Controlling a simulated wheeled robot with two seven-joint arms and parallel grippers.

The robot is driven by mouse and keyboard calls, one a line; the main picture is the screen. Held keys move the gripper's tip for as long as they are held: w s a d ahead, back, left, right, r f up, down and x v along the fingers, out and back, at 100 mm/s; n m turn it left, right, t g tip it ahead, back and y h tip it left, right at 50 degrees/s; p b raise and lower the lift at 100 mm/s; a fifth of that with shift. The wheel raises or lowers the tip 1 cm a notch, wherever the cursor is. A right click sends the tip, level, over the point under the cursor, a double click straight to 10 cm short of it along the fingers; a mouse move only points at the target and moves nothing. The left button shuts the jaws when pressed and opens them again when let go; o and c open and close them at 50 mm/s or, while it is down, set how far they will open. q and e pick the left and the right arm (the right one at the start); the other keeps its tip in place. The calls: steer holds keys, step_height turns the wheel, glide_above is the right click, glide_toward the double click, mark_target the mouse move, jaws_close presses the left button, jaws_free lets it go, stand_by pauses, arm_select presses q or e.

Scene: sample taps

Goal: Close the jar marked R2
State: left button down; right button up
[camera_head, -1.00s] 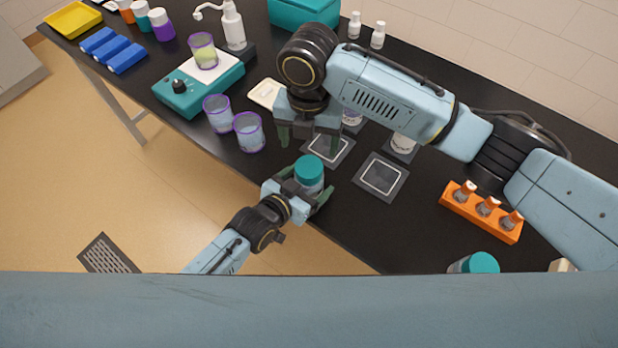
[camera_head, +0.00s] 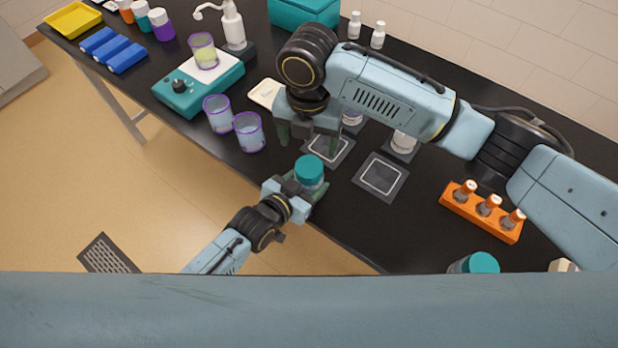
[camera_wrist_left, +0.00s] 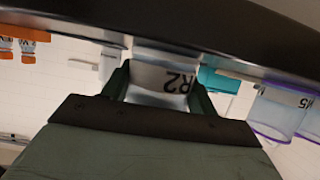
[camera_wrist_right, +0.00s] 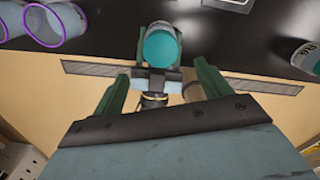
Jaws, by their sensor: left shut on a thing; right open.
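The jar marked R2 (camera_wrist_left: 165,78) stands near the table's front edge, with its label upside down in the left wrist view. A teal lid (camera_head: 309,170) sits on top of it in the head view; I cannot tell how tightly. The lid also shows in the right wrist view (camera_wrist_right: 160,46). My left gripper (camera_head: 308,188) is shut on the jar's body from the front, a finger on each side. My right gripper (camera_head: 308,138) is open and empty, pointing down behind and above the jar. In the left wrist view the lid is hidden.
Two purple-rimmed beakers (camera_head: 249,132) stand left of the jar. Square dark mats (camera_head: 381,177) lie to the right. An orange rack (camera_head: 481,212) with several bottles and another teal-lidded jar (camera_head: 480,263) are farther right. A teal device (camera_head: 190,98) stands at the left.

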mark_target(309, 166)
steer(key=shift+m, duration=2)
steer(key=shift+f, duration=0.15)
steer(key=shift+f, duration=3.9)
steer(key=c, duration=1)
steer(key=m, duration=0.4)
steer(key=shift+c, duration=0.2)
steer(key=m, duration=0.6)
steer(key=o, duration=1.1)
